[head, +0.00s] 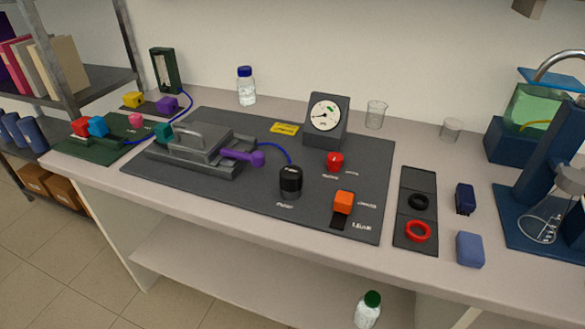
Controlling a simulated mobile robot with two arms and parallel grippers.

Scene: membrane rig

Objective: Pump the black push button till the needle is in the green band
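The black push button (290,181) stands upright on the dark grey mat (260,207), right of the clamp-like grey device (197,150). A blue tube runs to it from the left. The gauge (325,115) stands behind it, with a round white dial in a dark housing. A small green band shows at the dial's upper right. The thin needle appears to point to the lower left, away from the green band, but it is small. Neither of my grippers is in view, and nothing touches the button.
A red knob (335,161) and an orange block (343,201) sit right of the button. A purple handle (243,157) sticks out to its left. A black tray (402,226) holds black and red rings. The mat just in front of the button is clear.

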